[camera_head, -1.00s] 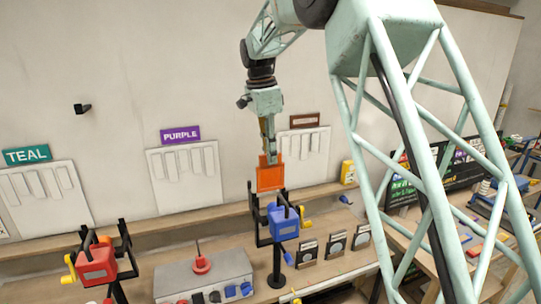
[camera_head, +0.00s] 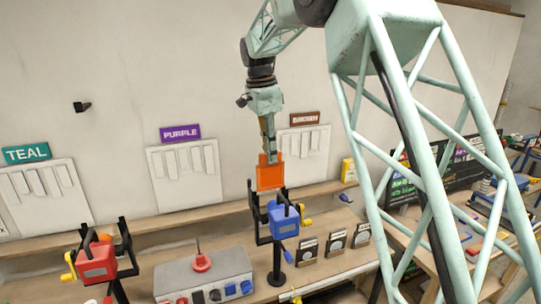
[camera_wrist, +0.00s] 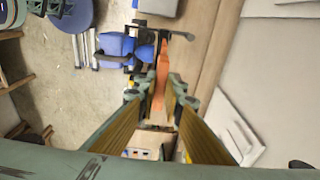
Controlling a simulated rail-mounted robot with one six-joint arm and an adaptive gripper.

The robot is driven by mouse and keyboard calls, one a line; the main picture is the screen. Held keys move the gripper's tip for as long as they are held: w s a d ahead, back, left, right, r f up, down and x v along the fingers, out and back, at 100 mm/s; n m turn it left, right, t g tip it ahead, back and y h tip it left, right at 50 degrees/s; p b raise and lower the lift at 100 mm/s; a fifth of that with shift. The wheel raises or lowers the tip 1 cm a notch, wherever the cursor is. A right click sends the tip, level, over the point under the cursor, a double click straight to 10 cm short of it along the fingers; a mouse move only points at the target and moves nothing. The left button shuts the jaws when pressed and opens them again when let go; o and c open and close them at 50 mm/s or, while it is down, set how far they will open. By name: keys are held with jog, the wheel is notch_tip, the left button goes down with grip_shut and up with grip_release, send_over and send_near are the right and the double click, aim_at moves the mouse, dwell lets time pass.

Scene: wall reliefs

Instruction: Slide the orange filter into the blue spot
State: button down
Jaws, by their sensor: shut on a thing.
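The orange filter (camera_head: 270,174) is a flat square plate held upright by my gripper (camera_head: 268,157). In the wrist view the filter (camera_wrist: 161,75) shows edge-on as a thin orange strip between the two fingers of my gripper (camera_wrist: 160,100). The blue spot (camera_head: 284,219) is a blue box with a black yoke and a yellow crank, on a black stand. The filter is above and slightly left of the blue spot's body, near the top of its yoke. I cannot tell whether the filter touches the yoke. In the wrist view the blue spot (camera_wrist: 118,46) lies beyond the fingertips.
A red spot (camera_head: 96,262) in a similar yoke stands at the lower left. A grey control box (camera_head: 205,275) with a red knob sits between the two. Small framed cards (camera_head: 335,242) stand right of the blue spot. White wall reliefs (camera_head: 185,175) hang behind.

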aim_at(271, 189)
jog(key=shift+f, duration=0.35)
jog(key=shift+f+b, duration=2.65)
jog(key=shift+f, duration=2.55)
jog(key=c, duration=2.7)
grip_release()
jog(key=shift+r, duration=0.1)
jog(key=shift+s+a+r, duration=0.1)
jog(key=shift+a+r, duration=0.1)
jog(key=shift+r, duration=1.75)
jog(key=shift+s+a+r, duration=0.1)
jog(key=shift+a+r, duration=0.15)
jog(key=shift+r, duration=1.7)
jog(key=shift+s+a+r, duration=0.1)
jog(key=shift+a+r, duration=0.1)
jog(key=shift+r, duration=1.75)
